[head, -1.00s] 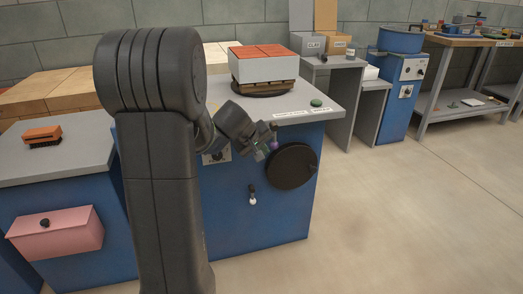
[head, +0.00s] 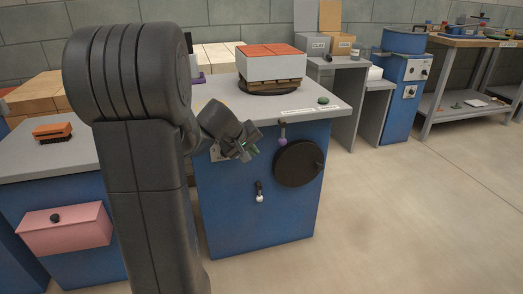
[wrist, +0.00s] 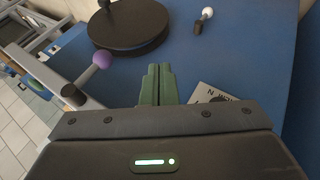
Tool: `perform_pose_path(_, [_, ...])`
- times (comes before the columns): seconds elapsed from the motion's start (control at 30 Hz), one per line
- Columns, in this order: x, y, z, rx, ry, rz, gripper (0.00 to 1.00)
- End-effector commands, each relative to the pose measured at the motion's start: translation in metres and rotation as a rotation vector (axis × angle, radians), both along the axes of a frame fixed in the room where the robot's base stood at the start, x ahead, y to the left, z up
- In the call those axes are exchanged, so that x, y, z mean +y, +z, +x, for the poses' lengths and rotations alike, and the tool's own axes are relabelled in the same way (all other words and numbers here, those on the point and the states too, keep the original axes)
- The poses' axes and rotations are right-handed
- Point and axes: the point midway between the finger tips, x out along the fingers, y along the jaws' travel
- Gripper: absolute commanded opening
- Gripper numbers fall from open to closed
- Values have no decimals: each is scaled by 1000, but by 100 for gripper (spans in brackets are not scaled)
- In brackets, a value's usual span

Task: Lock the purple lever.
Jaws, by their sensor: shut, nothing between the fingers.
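A dark round wheel (head: 298,163) sits right below the purple lever. A white-balled lever (head: 260,193) is lower on the cabinet. A white label with a dark mark (wrist: 212,97) is beside my fingers. A turntable (head: 270,88) with bricks and a green button (head: 323,100) are on top.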

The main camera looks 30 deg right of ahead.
Motion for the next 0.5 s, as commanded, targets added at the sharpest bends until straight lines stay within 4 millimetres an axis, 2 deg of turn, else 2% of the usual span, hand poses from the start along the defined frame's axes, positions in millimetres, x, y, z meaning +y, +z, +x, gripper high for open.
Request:
perform_pose_path(0.03, [11,8,-2,-1,5,-1,0])
perform_pose_path(0.2, [38,21,-8,0,5,-1,0])
perform_pose_path(0.33, [50,26,-11,1,3,-1,0])
perform_pose_path(0.5, [55,28,-13,1,1,0,0])
